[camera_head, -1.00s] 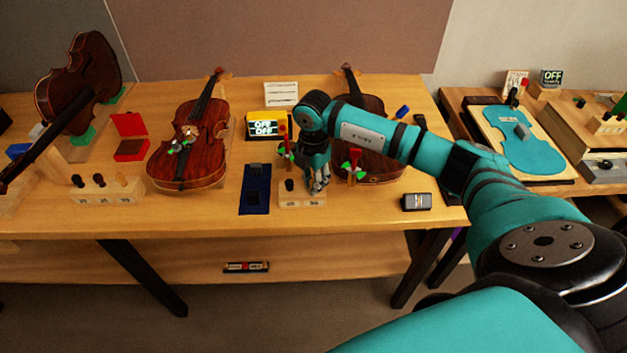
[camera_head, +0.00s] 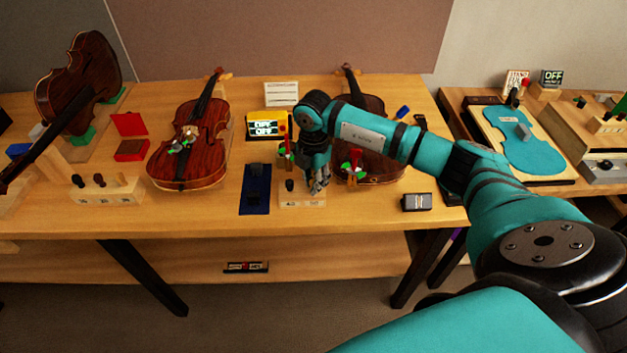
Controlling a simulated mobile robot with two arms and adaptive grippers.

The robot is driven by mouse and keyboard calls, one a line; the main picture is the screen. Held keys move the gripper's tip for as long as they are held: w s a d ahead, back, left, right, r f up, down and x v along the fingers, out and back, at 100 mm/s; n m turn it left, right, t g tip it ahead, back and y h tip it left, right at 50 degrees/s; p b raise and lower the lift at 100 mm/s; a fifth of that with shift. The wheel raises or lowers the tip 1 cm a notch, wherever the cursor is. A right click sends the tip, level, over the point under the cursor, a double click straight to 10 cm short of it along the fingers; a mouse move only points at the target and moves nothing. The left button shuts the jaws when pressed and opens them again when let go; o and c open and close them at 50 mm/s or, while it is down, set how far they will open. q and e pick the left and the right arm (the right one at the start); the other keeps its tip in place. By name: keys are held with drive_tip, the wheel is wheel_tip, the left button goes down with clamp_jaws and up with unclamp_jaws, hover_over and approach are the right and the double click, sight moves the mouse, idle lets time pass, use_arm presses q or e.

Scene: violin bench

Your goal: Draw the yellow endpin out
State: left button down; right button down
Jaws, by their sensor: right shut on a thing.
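My right gripper (camera_head: 319,187) points down over the right half of a small pale wooden block (camera_head: 302,202) at the front of the bench. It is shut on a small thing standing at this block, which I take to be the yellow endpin. The fingers hide it, so its colour and how deep it sits cannot be made out. A dark peg (camera_head: 290,186) stands in the left half of the same block. My left gripper is not in view.
A blue tray (camera_head: 255,200) lies just left of the block. A violin (camera_head: 190,150) lies further left, another (camera_head: 372,160) behind my right arm. A pale block with dark pegs (camera_head: 106,194) is at the left. A grey box (camera_head: 416,202) stands right.

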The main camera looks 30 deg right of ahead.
drive_tip(key=shift+r+p, duration=0.5)
drive_tip(key=shift+r, duration=0.25)
idle(0.6)
drive_tip(key=shift+r+p, duration=1.15)
drive_tip(key=shift+r, duration=0.4)
wheel_tip(320, 180, up, 7)
drive_tip(key=p, duration=0.5)
